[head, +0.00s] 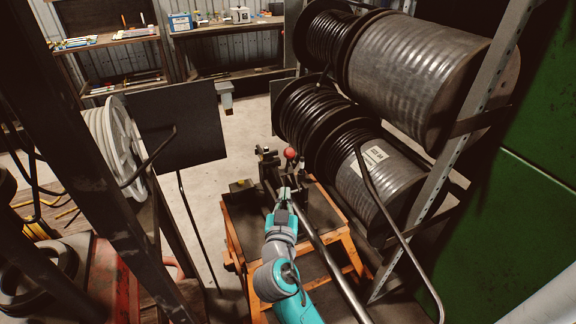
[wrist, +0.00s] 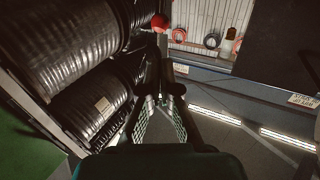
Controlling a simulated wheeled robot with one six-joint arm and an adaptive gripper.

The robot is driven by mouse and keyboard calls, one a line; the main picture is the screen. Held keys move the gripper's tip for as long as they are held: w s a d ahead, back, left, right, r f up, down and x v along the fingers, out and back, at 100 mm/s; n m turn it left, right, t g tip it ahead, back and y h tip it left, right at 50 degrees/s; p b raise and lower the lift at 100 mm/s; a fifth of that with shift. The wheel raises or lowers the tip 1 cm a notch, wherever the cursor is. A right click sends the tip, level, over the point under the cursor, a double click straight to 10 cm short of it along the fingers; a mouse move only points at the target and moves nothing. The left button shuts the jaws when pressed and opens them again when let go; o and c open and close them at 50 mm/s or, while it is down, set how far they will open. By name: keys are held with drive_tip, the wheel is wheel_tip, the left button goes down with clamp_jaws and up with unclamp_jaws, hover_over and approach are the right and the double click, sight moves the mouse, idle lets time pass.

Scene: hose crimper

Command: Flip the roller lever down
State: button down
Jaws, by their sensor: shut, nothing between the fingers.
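A red ball knob (head: 290,154) stands up at the far side of a dark machine (head: 269,173) on an orange-framed stand (head: 236,237). I take it for the end of the roller lever. The knob also shows at the top of the wrist view (wrist: 160,22), with a dark stem below it. My gripper (head: 284,192) is above the near part of the machine, short of the knob in the head view. In the wrist view my gripper (wrist: 160,98) has its fingertips close together, empty and apart from the knob. The lever's lower end is hidden.
Large hose reels (head: 424,72) fill a rack at the right, close to the stand. A grey metal bar (head: 337,272) runs beside my arm. A dark panel (head: 178,128) and a white reel (head: 110,140) stand at the left. Bare floor shows beyond the stand.

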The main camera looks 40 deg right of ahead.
sight(286, 156)
drive_tip(key=x, duration=1.4)
drive_tip(key=shift+w+r, duration=0.1)
drive_tip(key=shift+w, duration=0.05)
drive_tip(key=shift+w+d+r+n+g+y, duration=0.15)
drive_tip(key=shift+w+g+y, duration=0.1)
drive_tip(key=shift+w, duration=0.2)
drive_tip(key=shift+w+d+f+n+g+y, duration=0.15)
drive_tip(key=shift+w+g+y, duration=0.1)
drive_tip(key=shift+w, duration=0.15)
drive_tip(key=w+d+f+n+g+y, duration=0.2)
drive_tip(key=w+g+y, duration=0.1)
drive_tip(key=w+g, duration=0.2)
drive_tip(key=shift+w+f, duration=0.4)
drive_tip(key=shift+w, duration=1)
